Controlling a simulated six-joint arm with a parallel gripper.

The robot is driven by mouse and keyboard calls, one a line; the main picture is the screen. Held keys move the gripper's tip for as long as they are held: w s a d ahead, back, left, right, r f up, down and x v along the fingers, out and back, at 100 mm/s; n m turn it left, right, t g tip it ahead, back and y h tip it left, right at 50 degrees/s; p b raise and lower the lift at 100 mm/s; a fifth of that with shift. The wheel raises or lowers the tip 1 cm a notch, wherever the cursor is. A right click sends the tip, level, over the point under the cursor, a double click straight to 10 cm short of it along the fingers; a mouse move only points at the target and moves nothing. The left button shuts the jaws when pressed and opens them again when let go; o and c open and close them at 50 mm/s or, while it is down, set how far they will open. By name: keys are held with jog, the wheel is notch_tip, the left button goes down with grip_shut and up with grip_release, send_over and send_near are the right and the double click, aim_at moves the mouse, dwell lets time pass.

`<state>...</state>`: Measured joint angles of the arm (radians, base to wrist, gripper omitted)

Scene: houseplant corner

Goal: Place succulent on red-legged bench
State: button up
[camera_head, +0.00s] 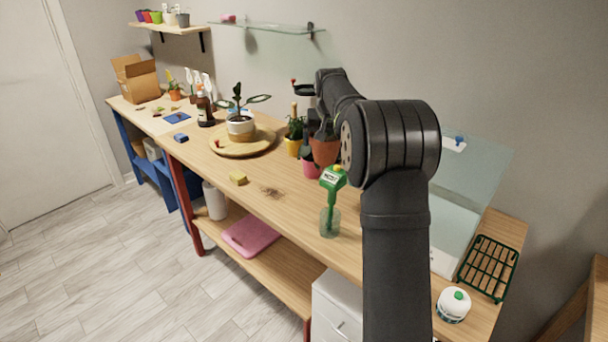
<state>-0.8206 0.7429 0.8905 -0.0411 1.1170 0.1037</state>
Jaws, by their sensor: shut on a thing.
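My gripper (323,128) is mostly hidden by my arm and is shut on this pot. Whether the pot's base touches anything is not clear. The bench has a wooden top and red legs.
A yellow pot (293,147) stands left of the held pot. A white-potted plant (240,126) sits on a round wooden tray (268,143).

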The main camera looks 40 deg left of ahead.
jog(key=shift+m, duration=0.5)
jog(key=shift+s+a+f, duration=0.75)
jog(key=shift+s+f, duration=0.15)
jog(key=shift+f, duration=1.75)
jog(key=shift+s+a+f, duration=0.7)
jog(key=shift+s+f, duration=0.2)
jog(key=shift+f, duration=1.75)
jog(key=shift+s+a+f, duration=0.75)
jog(key=shift+s+f, duration=0.15)
jog(key=shift+f, duration=1.75)
jog(key=shift+f, duration=0.2)
jog(key=o, duration=1)
jog(key=shift+o, duration=0.2)
jog(key=v, duration=1.2)
